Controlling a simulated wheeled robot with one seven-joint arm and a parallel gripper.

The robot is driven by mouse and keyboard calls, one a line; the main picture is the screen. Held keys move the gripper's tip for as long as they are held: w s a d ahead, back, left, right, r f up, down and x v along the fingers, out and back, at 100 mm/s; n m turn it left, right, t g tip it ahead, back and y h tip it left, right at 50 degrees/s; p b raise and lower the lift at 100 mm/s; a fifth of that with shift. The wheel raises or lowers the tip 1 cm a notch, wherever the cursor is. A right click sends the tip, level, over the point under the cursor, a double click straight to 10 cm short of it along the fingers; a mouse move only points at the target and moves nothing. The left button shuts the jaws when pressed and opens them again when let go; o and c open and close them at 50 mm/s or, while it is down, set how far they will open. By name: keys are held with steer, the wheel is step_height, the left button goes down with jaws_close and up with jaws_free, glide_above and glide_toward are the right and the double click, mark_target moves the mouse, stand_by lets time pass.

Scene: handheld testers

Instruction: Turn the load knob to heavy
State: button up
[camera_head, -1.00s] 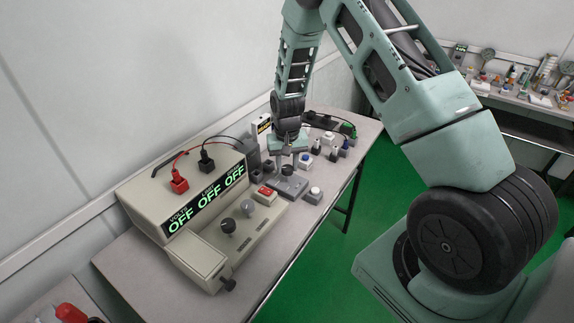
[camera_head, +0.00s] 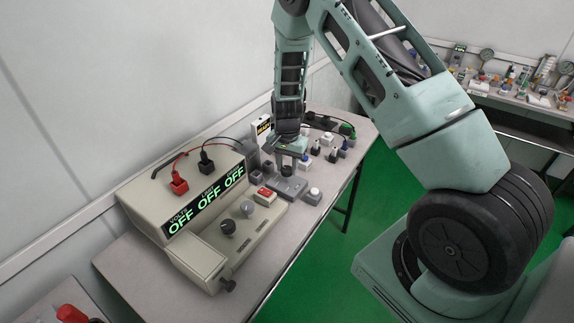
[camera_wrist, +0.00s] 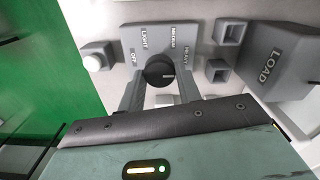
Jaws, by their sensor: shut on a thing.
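The load knob (camera_wrist: 159,72) is a round black knob on a grey plate (camera_wrist: 131,36) marked OFF, LIGHT, MEDIUM and HEAVY. A small pale mark sits at the knob's right edge, on the side of the HEAVY label (camera_wrist: 189,61); its exact setting is hard to read. My gripper (camera_wrist: 159,86) has one finger on each side of the knob and is shut on it. In the head view, my gripper (camera_head: 289,162) is down at the knob (camera_head: 287,171), partly hiding it, above its grey base (camera_head: 289,188).
A grey block marked LOAD (camera_wrist: 268,65) stands close at the right in the wrist view. The beige power supply (camera_head: 150,200) reads OFF in three places. A red switch (camera_head: 265,196) and a white button (camera_head: 314,191) flank the knob plate. Small items stand behind on the table.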

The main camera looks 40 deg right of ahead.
mark_target(287, 168)
steer(key=shift+r, duration=0.1)
stand_by(0.3)
steer(key=o, duration=1)
step_height(287, 168, up, 17)
steer(key=b, duration=0.1)
steer(key=shift+r, duration=0.2)
